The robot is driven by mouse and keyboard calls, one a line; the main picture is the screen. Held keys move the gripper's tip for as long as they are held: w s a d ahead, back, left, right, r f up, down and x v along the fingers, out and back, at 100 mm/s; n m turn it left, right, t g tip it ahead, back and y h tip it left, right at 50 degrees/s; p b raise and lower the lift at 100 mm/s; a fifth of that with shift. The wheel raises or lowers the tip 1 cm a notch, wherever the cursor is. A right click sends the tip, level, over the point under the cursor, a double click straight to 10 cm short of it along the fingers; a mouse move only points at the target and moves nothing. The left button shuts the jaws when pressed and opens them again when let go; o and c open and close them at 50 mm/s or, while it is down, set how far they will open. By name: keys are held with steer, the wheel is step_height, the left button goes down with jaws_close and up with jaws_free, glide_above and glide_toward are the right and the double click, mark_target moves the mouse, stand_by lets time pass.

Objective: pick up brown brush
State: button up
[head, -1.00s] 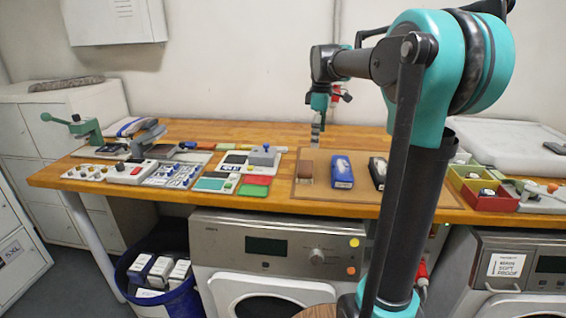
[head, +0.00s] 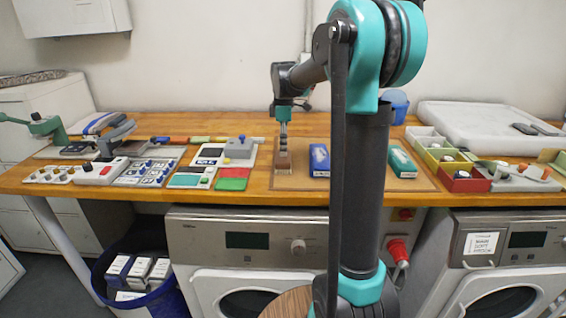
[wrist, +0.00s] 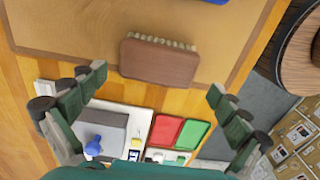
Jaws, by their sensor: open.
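The brown brush (wrist: 158,62) lies on the tan board (wrist: 60,30) in the wrist view, its pale bristles along the far side. In the head view the brush (head: 283,162) is at the left part of the board, partly hidden by my gripper. My gripper (head: 283,137) hangs above the brush in the head view. In the wrist view my gripper (wrist: 155,92) has its two fingers wide apart and empty, with the brush ahead of and between the fingertips, not held.
A blue box (head: 319,160) and a green box (head: 402,162) lie on the board to the right of the brush. A grey block with a blue knob (head: 239,148) and red and green pads (head: 233,180) are at left. My arm hides part of the board.

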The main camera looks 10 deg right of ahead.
mark_target(283, 158)
steer(key=shift+a+f, duration=0.1)
steer(key=shift+f, duration=2.6)
steer(key=c, duration=0.8)
steer(key=shift+r, duration=0.15)
steer(key=shift+c, duration=0.2)
step_height(283, 158, up, 20)
